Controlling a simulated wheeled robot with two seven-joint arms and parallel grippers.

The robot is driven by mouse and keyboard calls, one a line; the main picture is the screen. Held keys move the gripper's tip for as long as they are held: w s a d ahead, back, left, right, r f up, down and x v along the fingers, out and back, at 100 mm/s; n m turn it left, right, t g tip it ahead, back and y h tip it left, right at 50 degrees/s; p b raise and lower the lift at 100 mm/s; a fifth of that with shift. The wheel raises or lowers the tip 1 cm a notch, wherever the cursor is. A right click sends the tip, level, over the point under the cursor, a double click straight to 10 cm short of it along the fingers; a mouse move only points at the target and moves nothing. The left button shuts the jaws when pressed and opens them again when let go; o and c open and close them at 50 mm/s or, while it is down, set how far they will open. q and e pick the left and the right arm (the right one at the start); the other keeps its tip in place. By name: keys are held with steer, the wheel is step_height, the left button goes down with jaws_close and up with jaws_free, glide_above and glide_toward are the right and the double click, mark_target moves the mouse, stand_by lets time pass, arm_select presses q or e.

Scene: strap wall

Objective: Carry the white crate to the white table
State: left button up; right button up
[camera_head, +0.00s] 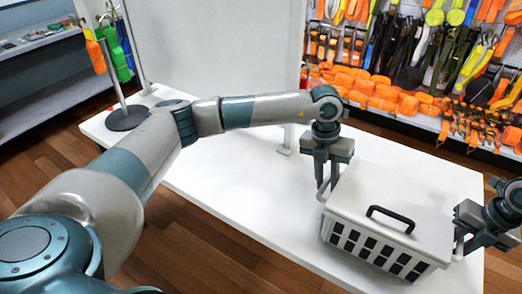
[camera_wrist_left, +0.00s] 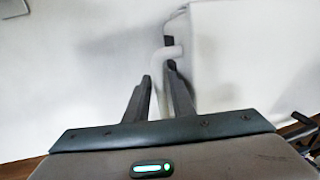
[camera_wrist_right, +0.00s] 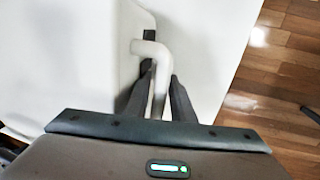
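The white crate (camera_head: 393,205) has slotted sides, a closed white top and a black handle on top. It is at the right front of the white table (camera_head: 235,185) in the head view; I cannot tell whether its bottom touches the tabletop. My left gripper (camera_head: 326,186) is shut on the white side handle at the crate's left end; this handle (camera_wrist_left: 170,53) shows between the fingers in the left wrist view. My right gripper (camera_head: 462,240) is shut on the handle at the right end, which shows in the right wrist view (camera_wrist_right: 150,48).
A round dark stand (camera_head: 127,118) with orange, green and blue hanging items is at the table's left end. A white panel (camera_head: 215,50) rises behind the table. A wall of orange straps (camera_head: 380,90) is at the back right. The table's middle is clear.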

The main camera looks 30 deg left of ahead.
arm_select(q)
steer(key=shift+o, duration=0.3)
steer(key=shift+d+r, duration=0.1)
arm_select(e)
steer(key=shift+o, duration=0.3)
steer(key=shift+a+r, duration=0.1)
steer(key=shift+a, duration=0.05)
arm_select(q)
steer(key=shift+r, duration=0.15)
steer(key=shift+r, duration=0.5)
step_height(320, 180, up, 6)
steer(key=a, duration=0.1)
steer(key=shift+a+r, duration=0.2)
steer(key=shift+a, duration=0.15)
arm_select(e)
step_height(320, 180, up, 12)
steer(key=d, duration=0.2)
steer(key=shift+d, duration=0.25)
steer(key=shift+f, duration=0.2)
